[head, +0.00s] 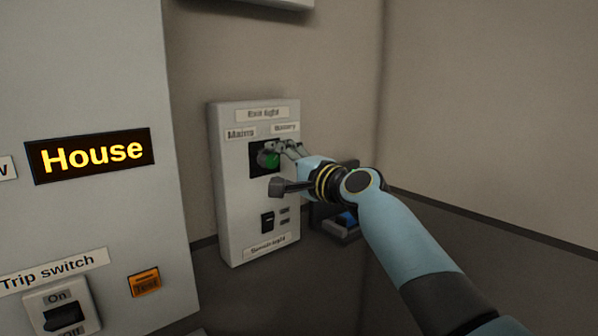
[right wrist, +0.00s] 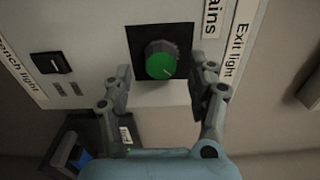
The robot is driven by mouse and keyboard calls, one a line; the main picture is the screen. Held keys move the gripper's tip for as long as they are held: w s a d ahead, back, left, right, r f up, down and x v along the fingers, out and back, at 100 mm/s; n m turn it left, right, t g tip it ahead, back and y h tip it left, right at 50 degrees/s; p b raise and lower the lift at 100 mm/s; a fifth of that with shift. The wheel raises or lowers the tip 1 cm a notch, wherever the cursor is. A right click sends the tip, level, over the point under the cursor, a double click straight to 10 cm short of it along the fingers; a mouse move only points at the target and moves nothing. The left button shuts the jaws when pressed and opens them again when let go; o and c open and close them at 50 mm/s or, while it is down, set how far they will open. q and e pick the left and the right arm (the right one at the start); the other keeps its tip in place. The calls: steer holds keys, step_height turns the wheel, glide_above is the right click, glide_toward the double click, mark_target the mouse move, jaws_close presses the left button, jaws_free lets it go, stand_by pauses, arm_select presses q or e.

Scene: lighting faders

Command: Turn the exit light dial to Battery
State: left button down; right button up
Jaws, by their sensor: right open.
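The exit light panel (head: 233,200) is a pale box on the wall, labelled Mains at left and Battery at right. Its green dial (head: 268,158) sits on a black square below these labels. In the right wrist view the dial (right wrist: 162,62) shows a small pale mark at its lower right rim; its exact setting is hard to read. My right gripper (right wrist: 160,67) is open, with one finger on each side of the dial and gaps showing. In the head view the gripper (head: 281,150) partly covers the dial. My left gripper is out of view.
A black rocker switch (head: 267,222) sits lower on the same panel. A dark box with a blue part (head: 347,219) is behind my right wrist. A larger panel at left carries a House sign (head: 91,155), a trip switch (head: 64,315) and an orange Test button (head: 145,282).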

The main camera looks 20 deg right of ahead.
steer(key=v, duration=1)
steer(key=shift+f, duration=0.1)
